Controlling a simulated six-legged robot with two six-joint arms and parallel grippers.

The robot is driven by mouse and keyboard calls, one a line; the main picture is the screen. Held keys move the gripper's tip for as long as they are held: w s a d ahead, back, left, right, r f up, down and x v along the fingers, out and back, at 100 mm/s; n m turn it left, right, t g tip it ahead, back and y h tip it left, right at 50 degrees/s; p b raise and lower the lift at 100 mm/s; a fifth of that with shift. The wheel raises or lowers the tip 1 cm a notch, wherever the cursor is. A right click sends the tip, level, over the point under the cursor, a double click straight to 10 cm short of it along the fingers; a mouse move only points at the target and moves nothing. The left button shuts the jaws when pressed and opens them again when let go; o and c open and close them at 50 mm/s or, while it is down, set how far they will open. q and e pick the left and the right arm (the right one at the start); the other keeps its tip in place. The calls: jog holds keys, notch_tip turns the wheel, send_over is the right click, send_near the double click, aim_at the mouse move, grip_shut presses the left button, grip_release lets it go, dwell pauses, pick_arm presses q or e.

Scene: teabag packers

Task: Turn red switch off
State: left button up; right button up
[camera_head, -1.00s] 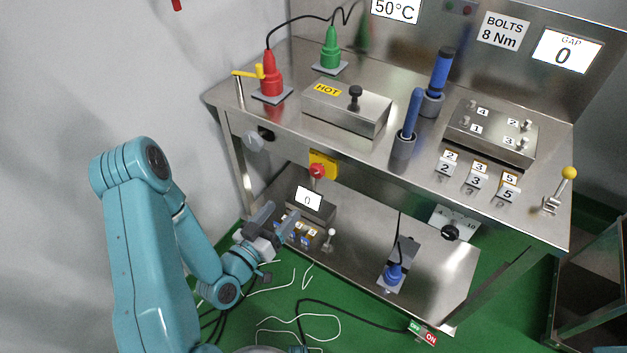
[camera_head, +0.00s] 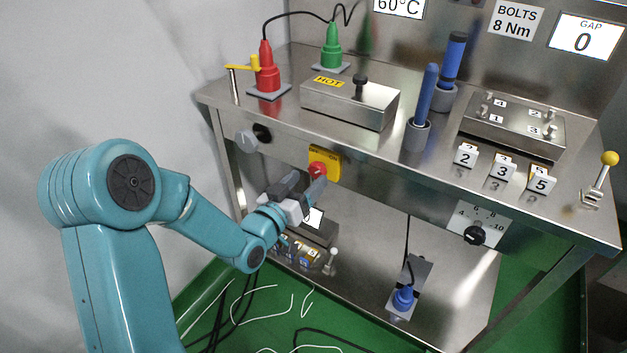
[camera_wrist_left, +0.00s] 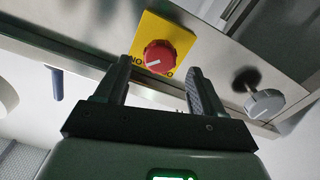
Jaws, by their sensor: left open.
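The red switch (camera_head: 317,170) is a round red knob on a yellow plate (camera_head: 333,153), mounted on the front edge of the steel bench. In the left wrist view the red switch (camera_wrist_left: 159,57) has a white pointer line, and the letters "NO" show at the left of the yellow plate (camera_wrist_left: 178,33). My left gripper (camera_head: 303,186) is open, just below and left of the switch in the head view. In the wrist view its two fingers (camera_wrist_left: 158,84) stand either side of the switch, which appears beyond the tips, seemingly not touched. My right gripper is not in view.
A grey knob (camera_wrist_left: 264,103) sits on the same bench front, beside the switch. The lower shelf (camera_head: 365,280) holds a display box (camera_head: 318,232) under my left gripper and a blue plug (camera_head: 403,298). White and black cables lie on the green floor.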

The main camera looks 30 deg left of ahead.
aim_at(315, 172)
pick_arm(q)
jog(key=shift+w, duration=1.9)
jog(key=c, duration=1.1)
jog(key=shift+o, duration=0.2)
